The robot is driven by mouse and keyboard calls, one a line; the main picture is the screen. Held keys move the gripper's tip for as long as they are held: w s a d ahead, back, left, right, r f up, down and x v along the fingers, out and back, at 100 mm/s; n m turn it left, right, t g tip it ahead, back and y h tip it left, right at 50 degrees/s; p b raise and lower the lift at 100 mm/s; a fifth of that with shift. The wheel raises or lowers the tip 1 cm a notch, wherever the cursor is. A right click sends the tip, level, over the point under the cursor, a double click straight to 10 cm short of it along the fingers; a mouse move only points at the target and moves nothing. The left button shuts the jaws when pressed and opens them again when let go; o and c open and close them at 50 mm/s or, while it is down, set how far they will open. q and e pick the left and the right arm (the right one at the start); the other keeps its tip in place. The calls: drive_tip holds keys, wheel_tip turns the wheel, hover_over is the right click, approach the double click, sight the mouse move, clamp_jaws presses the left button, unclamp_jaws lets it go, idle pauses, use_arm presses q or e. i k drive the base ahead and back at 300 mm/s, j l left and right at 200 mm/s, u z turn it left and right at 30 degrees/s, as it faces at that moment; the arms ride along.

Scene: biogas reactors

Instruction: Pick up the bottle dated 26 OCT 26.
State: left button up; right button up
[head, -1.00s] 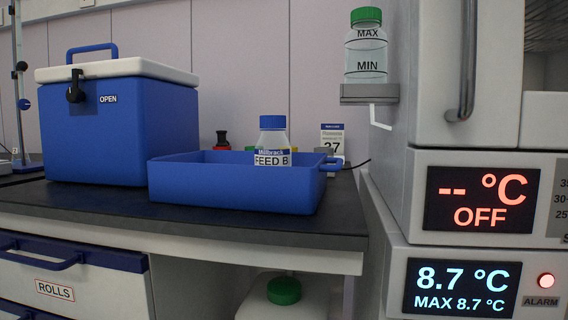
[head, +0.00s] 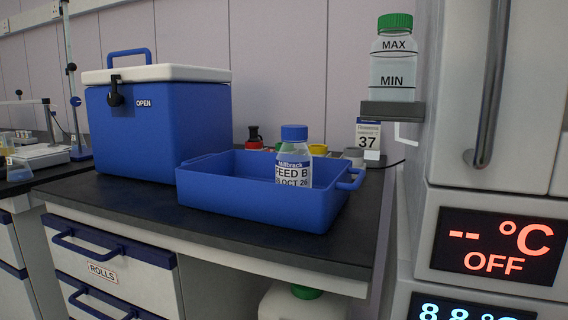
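A clear bottle with a blue cap (head: 294,160) stands upright in the blue open tray (head: 262,212) on the dark bench. The day number is only partly legible, and the tray's front wall hides the bottle's lower part. A second bottle with a green cap (head: 394,62), marked MAX and MIN, stands on a small grey shelf at the upper right; no date shows on it. Neither of my grippers is in view.
A blue cool box (head: 160,130) with a white lid, marked OPEN, stands left of the tray. Grey cabinets stand at right. The bench front is clear.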

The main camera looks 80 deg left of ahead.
sight(293, 160)
drive_tip(key=u, duration=2.05)
